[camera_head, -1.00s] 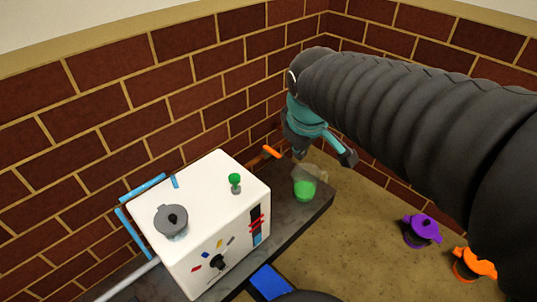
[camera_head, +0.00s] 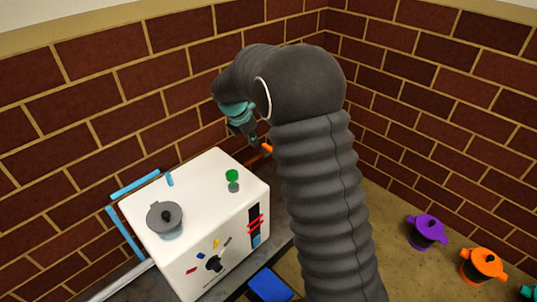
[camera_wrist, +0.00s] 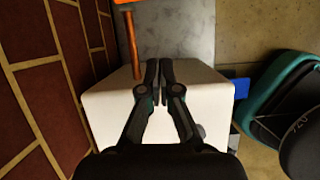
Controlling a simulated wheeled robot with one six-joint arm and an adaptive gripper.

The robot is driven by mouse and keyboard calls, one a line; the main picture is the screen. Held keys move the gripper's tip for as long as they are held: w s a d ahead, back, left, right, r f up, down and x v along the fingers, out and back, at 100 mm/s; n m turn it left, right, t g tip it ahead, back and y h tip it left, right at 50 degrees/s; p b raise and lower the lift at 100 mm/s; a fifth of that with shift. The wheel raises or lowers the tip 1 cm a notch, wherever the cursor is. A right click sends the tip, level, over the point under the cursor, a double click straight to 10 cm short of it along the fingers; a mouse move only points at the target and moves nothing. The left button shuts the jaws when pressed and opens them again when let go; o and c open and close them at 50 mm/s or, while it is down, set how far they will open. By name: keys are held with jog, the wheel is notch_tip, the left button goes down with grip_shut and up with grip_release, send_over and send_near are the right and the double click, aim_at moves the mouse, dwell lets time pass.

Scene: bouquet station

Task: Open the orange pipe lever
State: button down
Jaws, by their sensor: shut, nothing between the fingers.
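The orange pipe lever (camera_head: 267,148) shows as a small orange piece behind the white box, partly hidden by my arm. In the wrist view an orange flat piece (camera_wrist: 123,3) is cut by the top edge, with a copper-brown pipe (camera_wrist: 132,45) running down from it toward the box. My gripper (camera_wrist: 159,70) is shut and empty, its fingertips over the far edge of the box, right of the pipe and apart from the flat piece in the picture. In the head view my gripper (camera_head: 253,138) is close to the lever; contact cannot be told.
The white box (camera_head: 170,195) carries a grey lidded pot (camera_head: 165,218) and a green knob (camera_head: 232,176). A brick wall (camera_head: 100,90) stands close behind. A blue object (camera_head: 270,284) lies in front.

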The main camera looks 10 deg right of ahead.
jog(key=shift+w+a+f+n, duration=0.25)
jog(key=shift+w+f+n, duration=0.2)
jog(key=shift+f, duration=0.25)
jog(key=w+d+f+b, duration=0.2)
jog(key=w+d+f, duration=0.2)
jog(key=f, duration=0.5)
jog(key=shift+w+d+f, duration=0.15)
jog(key=shift+d, duration=1.1)
